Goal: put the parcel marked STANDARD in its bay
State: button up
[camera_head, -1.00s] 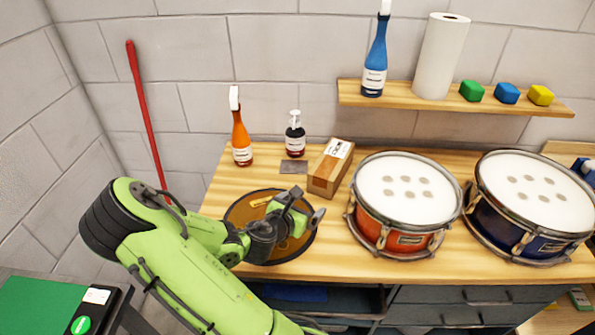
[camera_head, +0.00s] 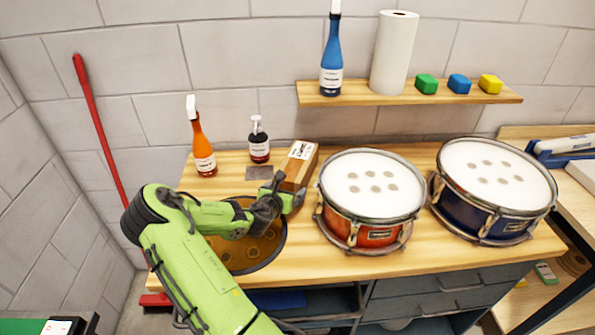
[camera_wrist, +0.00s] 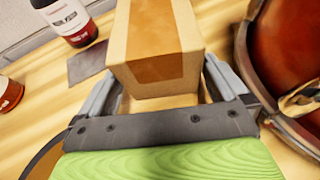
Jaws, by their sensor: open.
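A brown cardboard parcel (camera_head: 302,160) lies on the wooden bench, left of the red drum, with a white label on top whose print is too small to read. Its near end also fills the upper middle of the wrist view (camera_wrist: 155,40). My gripper (camera_head: 287,192) is open at the parcel's near end. In the wrist view the two fingers stand apart, left and right of the parcel's near end, with no clear contact. No bay marked STANDARD can be made out.
A red drum (camera_head: 372,193) stands close right of the parcel, a blue drum (camera_head: 490,187) beyond. Behind are a dark bottle (camera_head: 259,143), an orange spray bottle (camera_head: 202,144) and a flat grey patch (camera_head: 260,173). A dark round tray (camera_head: 268,250) lies under my arm.

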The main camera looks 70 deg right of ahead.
jog(key=shift+r, duration=0.1)
jog(key=c, duration=1.3)
jog(key=shift+o, duration=0.2)
notch_tip(320, 180, up, 10)
jog(key=p, duration=0.3)
jog(key=shift+p, duration=0.3)
